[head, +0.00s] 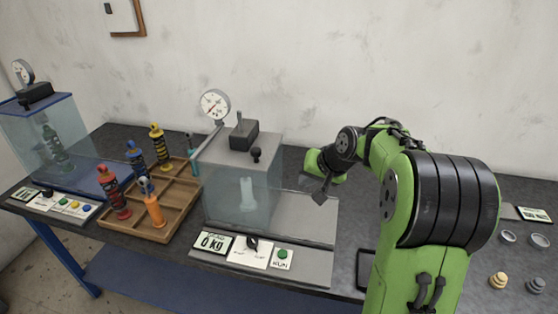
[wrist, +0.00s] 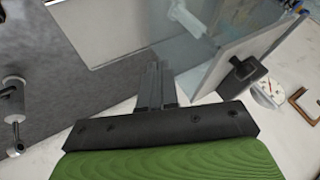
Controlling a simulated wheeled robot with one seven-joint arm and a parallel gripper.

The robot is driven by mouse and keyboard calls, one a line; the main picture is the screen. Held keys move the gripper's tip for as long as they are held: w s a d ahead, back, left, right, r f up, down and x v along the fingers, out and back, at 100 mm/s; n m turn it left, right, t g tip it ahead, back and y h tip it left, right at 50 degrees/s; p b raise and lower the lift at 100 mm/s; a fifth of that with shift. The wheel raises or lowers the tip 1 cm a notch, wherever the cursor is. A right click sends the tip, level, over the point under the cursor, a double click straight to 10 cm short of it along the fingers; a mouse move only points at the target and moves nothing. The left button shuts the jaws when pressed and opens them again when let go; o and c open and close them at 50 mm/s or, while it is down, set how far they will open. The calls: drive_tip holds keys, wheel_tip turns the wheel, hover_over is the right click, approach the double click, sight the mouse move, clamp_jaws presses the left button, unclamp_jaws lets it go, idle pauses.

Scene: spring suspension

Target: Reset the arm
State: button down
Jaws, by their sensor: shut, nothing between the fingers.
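My green and black arm reaches over the right half of the table in the head view. Its gripper (head: 321,196) hangs in the air just right of the middle glass tester, apart from it. In the wrist view my gripper (wrist: 158,68) shows its two dark fingers side by side, shut and empty. The middle tester (head: 243,185) is a clear box with a grey top, a black handle and a pale upright piece inside. Its glass also shows in the wrist view (wrist: 190,62).
A wooden tray (head: 178,218) holds several coloured shock absorbers left of the tester. Another glass case (head: 60,140) with a spring inside stands far left. A gauge (head: 214,104), a control panel with a RUN button (head: 283,255) and small round parts (head: 498,281) at right are near.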

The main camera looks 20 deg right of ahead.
drive_tip(key=s+a+r+n+g+h, duration=0.1)
drive_tip(key=s+a+r+n, duration=0.3)
drive_tip(key=s+a, duration=0.7)
drive_tip(key=s+a+f+n+h, duration=0.1)
drive_tip(key=s, duration=1.6)
drive_tip(key=shift+s+a+f+n, duration=0.2)
drive_tip(key=shift+s+f+n, duration=0.1)
drive_tip(key=shift+s, duration=0.05)
